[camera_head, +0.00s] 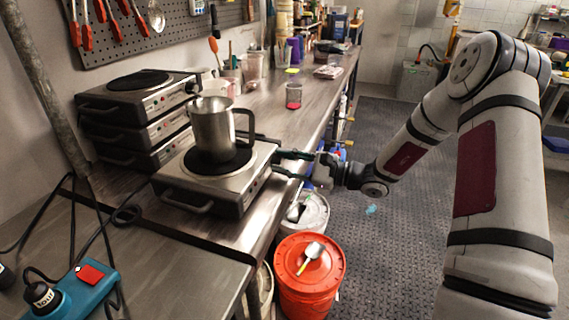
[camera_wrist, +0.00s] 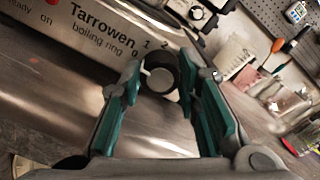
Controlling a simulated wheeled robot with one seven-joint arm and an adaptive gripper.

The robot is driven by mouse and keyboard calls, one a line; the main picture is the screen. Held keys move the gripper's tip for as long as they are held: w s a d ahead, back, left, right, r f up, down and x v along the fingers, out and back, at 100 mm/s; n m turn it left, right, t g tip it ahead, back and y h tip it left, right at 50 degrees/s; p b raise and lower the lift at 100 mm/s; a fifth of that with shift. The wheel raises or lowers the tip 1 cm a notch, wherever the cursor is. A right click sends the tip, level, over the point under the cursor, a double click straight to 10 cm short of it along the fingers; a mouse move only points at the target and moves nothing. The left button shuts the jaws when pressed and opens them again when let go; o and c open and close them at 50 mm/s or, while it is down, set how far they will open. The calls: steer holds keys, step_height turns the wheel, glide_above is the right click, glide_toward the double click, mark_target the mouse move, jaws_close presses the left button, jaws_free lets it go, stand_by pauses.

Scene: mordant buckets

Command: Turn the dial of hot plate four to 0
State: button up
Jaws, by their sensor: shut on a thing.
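A hot plate (camera_head: 235,192) with a steel top stands alone at the front of the bench, a metal jug (camera_head: 213,130) upright on its black ring. Its front panel (camera_wrist: 85,30) reads "Tarrowen", "boiling ring", with 0, 1 and 2 beside a round dark dial (camera_wrist: 158,74). My gripper (camera_head: 279,162) reaches the plate's right side from the aisle. In the wrist view its green-padded fingers (camera_wrist: 162,78) stand on both sides of the dial, closed on it. The head view hides the dial.
Several more hot plates (camera_head: 135,112) are stacked behind on the left. Cups and a red-filled beaker (camera_head: 293,95) stand farther along the bench. A lidded orange bucket (camera_head: 308,262) with a scoop on top stands below my gripper. The aisle floor (camera_head: 385,230) is mostly clear.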

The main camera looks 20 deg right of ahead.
steer(key=shift+n, duration=0.3)
steer(key=o, duration=1.2)
steer(key=shift+c, duration=0.2)
steer(key=shift+d, duration=0.1)
steer(key=v, duration=1.2)
